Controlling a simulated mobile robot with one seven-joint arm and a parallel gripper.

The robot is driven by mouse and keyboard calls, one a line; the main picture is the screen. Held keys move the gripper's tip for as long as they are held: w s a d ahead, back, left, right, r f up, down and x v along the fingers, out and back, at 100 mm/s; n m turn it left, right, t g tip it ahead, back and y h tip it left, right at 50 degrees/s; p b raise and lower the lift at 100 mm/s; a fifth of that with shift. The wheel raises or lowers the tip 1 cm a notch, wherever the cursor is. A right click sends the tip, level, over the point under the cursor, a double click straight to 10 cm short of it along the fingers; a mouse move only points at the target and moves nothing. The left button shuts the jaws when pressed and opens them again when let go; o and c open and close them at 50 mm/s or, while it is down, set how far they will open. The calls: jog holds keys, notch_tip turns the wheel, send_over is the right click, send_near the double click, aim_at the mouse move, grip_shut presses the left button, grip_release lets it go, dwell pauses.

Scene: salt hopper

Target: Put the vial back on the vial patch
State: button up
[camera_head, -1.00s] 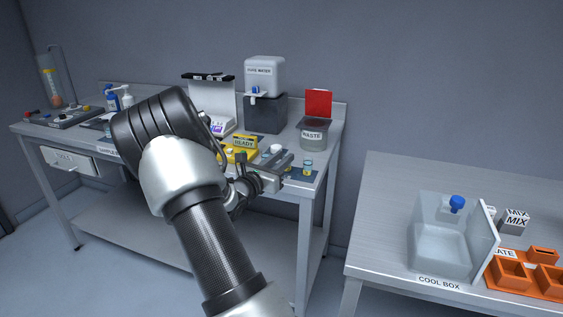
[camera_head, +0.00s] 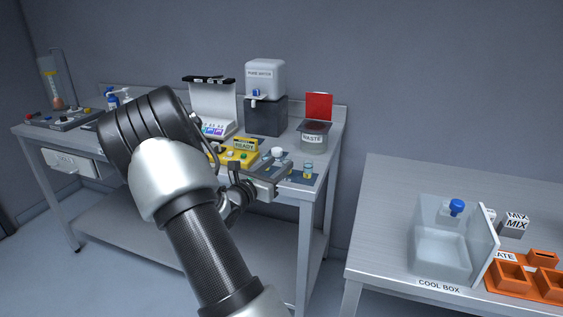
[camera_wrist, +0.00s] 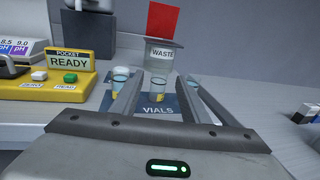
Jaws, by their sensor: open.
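The vial patch (camera_wrist: 170,104) is a dark blue mat marked VIALS, at the table's front right corner in the head view (camera_head: 299,181). A small clear vial with yellow contents (camera_wrist: 158,88) stands upright on it, seen between my fingers in the wrist view; it also shows in the head view (camera_head: 308,170).
A yellow pocket meter reading READY (camera_wrist: 68,62) stands left of the patch. A waste jar (camera_wrist: 160,54) with a red panel (camera_wrist: 164,19) stands behind it. A white water dispenser (camera_head: 265,80) is at the back. A second table with a cool box (camera_head: 440,240) is at right.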

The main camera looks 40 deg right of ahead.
jog(key=p+v, duration=0.1)
jog(key=v, duration=0.8)
jog(key=s+a+r+m+g+y, duration=0.2)
jog(key=s+a+m+g+y, duration=0.1)
jog(key=s+m, duration=0.35)
jog(key=s+a+r+m+g+y, duration=0.2)
jog(key=s+a+m+g+y, duration=0.15)
jog(key=s+m, duration=0.35)
jog(key=s+a+r+m+t+y, duration=0.2)
jog(key=a+y, duration=0.1)
jog(key=a, duration=0.5)
jog(key=s+a+r+m+t+y, duration=0.2)
jog(key=s+a+m+y, duration=0.1)
jog(key=a, duration=0.5)
jog(key=s+a+r+m+t+y, duration=0.2)
jog(key=a+y, duration=0.3)
jog(key=a, duration=0.3)
jog(key=shift+s+a+m+t, duration=0.4)
jog(key=shift+s+m+t, duration=0.05)
jog(key=shift+t, duration=0.1)
jog(key=shift+c, duration=1.2)
jog(key=shift+w, duration=0.1)
